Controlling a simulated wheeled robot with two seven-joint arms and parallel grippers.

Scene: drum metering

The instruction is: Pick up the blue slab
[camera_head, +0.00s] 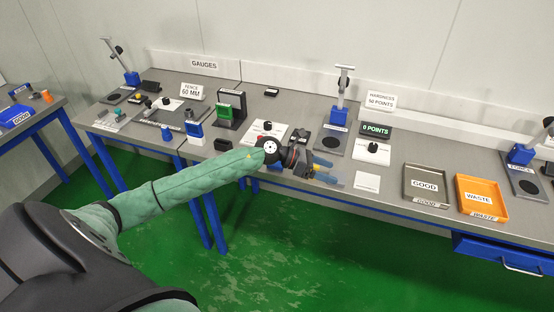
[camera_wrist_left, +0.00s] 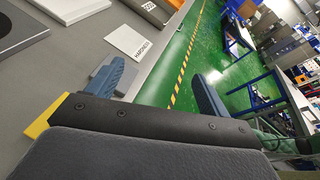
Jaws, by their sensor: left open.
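My left gripper (camera_head: 325,170) is open and empty above the front edge of the bench, right of the bench's middle. Its two blue-grey fingers stand wide apart in the left wrist view (camera_wrist_left: 158,88), with grey bench top and green floor beyond them. A small blue piece (camera_head: 275,166) shows just below my left wrist in the head view, mostly hidden by the arm. A blue-and-white upright block (camera_head: 194,131) stands further left on the bench, with a small blue block (camera_head: 167,133) beside it. I cannot tell which of these is the blue slab. My right gripper is not in view.
A white card (camera_head: 367,181) lies right of the gripper, also seen in the wrist view (camera_wrist_left: 128,42). Further right are a grey GOOD tray (camera_head: 408,197) and an orange WASTE tray (camera_head: 461,208). A hardness stand (camera_head: 335,117) rises behind.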

